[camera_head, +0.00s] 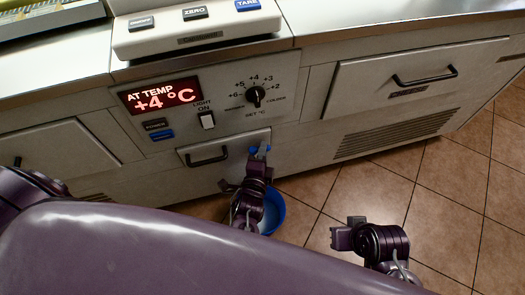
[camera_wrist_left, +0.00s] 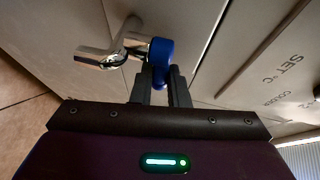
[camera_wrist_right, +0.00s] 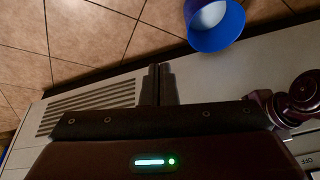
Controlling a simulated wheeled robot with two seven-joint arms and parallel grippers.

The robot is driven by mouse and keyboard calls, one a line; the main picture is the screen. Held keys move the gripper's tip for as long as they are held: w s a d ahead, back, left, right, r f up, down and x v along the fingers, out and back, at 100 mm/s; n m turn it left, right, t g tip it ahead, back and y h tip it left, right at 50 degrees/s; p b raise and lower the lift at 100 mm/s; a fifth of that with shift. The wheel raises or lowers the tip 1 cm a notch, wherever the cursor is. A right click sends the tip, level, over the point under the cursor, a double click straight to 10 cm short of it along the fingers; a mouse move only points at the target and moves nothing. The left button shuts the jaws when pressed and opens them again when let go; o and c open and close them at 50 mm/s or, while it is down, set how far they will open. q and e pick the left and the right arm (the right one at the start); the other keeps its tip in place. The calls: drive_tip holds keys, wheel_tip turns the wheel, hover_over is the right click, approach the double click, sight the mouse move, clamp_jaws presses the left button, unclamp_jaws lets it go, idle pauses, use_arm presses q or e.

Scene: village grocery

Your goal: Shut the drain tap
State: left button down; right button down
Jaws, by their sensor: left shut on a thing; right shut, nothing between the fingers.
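The drain tap has a chrome body (camera_wrist_left: 105,52) and a blue handle (camera_wrist_left: 160,50), close up in the left wrist view. In the head view the blue handle (camera_head: 253,149) shows small on the counter front, beside the small drawer. My left gripper (camera_wrist_left: 160,82) is shut on the blue handle; it also shows in the head view (camera_head: 257,157). The fingers cover the lower part of the handle. My right gripper (camera_wrist_right: 158,72) is shut and empty, away from the tap over the floor at the right in the head view (camera_head: 338,236).
A blue bucket (camera_head: 272,212) stands on the tiled floor below the tap, partly hidden by my left gripper. The control panel (camera_head: 210,100) reads AT TEMP +4 °C. A vent grille (camera_head: 395,133) and a drawer handle (camera_head: 425,76) are to the right. The floor at right is clear.

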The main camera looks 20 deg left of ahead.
use_arm(q)
drive_tip(key=shift+w+n+y, duration=0.1)
drive_tip(key=shift+n+y, duration=0.4)
drive_tip(key=shift+y, duration=0.1)
drive_tip(key=c, duration=1.4)
unclamp_jaws()
use_arm(e)
drive_tip(key=shift+d+r, duration=0.1)
drive_tip(key=shift+d, duration=0.35)
drive_tip(key=shift+s, duration=0.1)
